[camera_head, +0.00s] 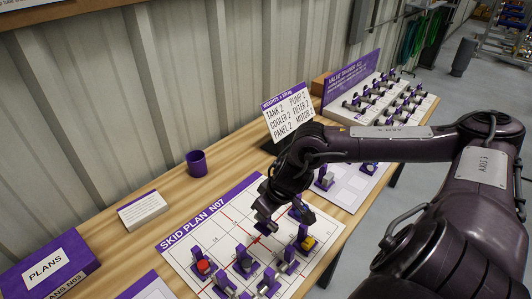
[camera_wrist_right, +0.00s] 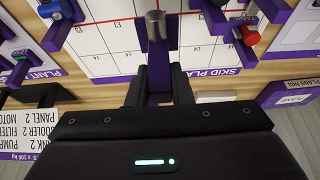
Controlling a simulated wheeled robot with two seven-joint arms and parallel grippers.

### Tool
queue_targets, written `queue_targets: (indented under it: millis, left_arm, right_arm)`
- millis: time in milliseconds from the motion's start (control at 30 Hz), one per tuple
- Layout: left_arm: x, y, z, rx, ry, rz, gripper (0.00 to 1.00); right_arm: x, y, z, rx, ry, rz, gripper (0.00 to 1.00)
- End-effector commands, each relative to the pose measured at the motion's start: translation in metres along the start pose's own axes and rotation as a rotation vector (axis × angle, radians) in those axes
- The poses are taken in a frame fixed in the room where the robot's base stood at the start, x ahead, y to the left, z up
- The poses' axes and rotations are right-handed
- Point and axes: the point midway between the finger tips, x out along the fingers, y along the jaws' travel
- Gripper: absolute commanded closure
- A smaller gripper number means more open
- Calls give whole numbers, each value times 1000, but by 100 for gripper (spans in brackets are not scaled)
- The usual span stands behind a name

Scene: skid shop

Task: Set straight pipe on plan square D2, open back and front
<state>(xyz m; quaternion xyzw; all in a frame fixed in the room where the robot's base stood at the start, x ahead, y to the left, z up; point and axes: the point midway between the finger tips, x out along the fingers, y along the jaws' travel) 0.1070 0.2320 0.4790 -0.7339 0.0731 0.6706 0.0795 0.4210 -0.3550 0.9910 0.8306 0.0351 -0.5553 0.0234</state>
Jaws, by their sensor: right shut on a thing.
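My right gripper (camera_head: 265,215) hangs over the skid plan board (camera_head: 213,231), marked "SKID PLAN N07". In the wrist view my right gripper (camera_wrist_right: 158,85) is shut on a purple-based piece with a grey cylindrical top, the straight pipe (camera_wrist_right: 154,25). The pipe is over or on the board's grid near its title edge; I cannot tell if it touches. The square under it is hidden by the piece. My left gripper is not in view.
Several pieces stand on the board's near part, among them a red-topped one (camera_head: 203,266) and a yellow-topped one (camera_head: 308,243). A purple mug (camera_head: 197,163), a white card (camera_head: 142,210) and a weights sign (camera_head: 289,112) stand behind. A valve rack (camera_head: 375,95) is at the back right.

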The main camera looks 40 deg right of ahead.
Motion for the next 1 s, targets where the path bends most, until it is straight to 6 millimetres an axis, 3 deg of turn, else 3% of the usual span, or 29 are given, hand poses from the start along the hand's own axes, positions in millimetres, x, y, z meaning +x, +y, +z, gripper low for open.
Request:
queue_targets:
  millis: [1000]
  left_arm:
    - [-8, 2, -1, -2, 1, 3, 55]
  right_arm:
    - [3, 0, 2, -2, 0, 0, 100]
